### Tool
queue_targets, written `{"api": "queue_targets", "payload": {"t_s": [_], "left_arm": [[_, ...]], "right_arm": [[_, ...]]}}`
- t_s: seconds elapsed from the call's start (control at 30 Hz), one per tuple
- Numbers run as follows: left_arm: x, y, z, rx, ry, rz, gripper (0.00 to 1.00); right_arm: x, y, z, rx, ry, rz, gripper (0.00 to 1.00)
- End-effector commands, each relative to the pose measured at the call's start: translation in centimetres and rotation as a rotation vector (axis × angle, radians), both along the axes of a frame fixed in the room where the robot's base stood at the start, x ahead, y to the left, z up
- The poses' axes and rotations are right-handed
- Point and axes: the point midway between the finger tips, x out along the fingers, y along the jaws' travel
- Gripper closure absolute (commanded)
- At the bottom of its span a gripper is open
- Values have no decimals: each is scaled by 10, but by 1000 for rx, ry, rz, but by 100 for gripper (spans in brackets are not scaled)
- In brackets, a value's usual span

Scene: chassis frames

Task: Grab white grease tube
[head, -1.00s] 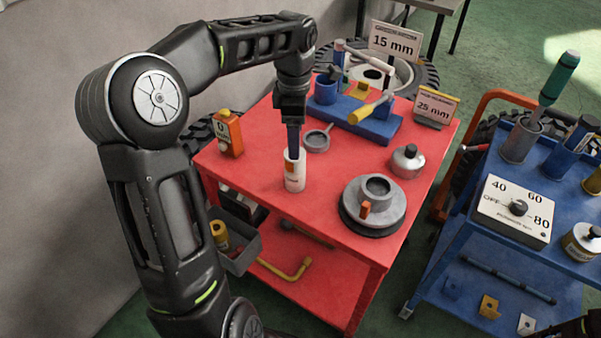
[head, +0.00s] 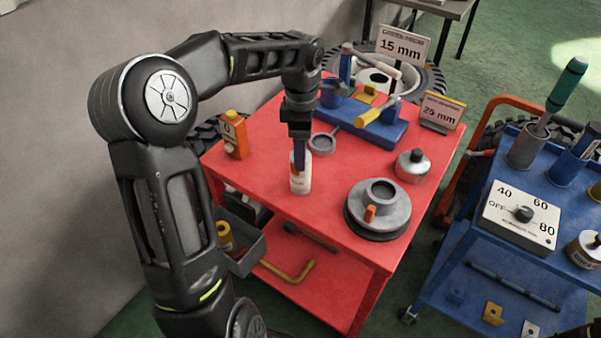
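The white grease tube (head: 300,184) stands upright on the red cart top (head: 335,208), left of the round grey fixture. My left gripper (head: 299,163) points straight down at it. One dark finger overlaps the front of the tube's upper part and hides some of it. The fingers show nearly edge-on, so I cannot tell whether they are closed on the tube or only beside it. My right gripper is out of view.
An orange bottle (head: 234,135) stands left of the tube, and a small grey pan (head: 323,143) lies behind it. A grey fixture with a cup (head: 378,208) and a metal pot (head: 412,166) are to the right. A blue tool stand (head: 385,130) is at the back.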

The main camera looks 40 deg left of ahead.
Motion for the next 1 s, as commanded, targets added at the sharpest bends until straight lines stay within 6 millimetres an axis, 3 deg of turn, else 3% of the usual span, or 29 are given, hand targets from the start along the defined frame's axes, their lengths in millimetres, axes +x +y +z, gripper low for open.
{"api": "queue_targets", "payload": {"t_s": [0.4, 1.0], "left_arm": [[-1, 2, -48, -1, 2, 1, 27], [-1, 2, -49, 1, 1, 0, 27]], "right_arm": [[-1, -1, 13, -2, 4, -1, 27], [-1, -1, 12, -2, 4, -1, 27]]}}
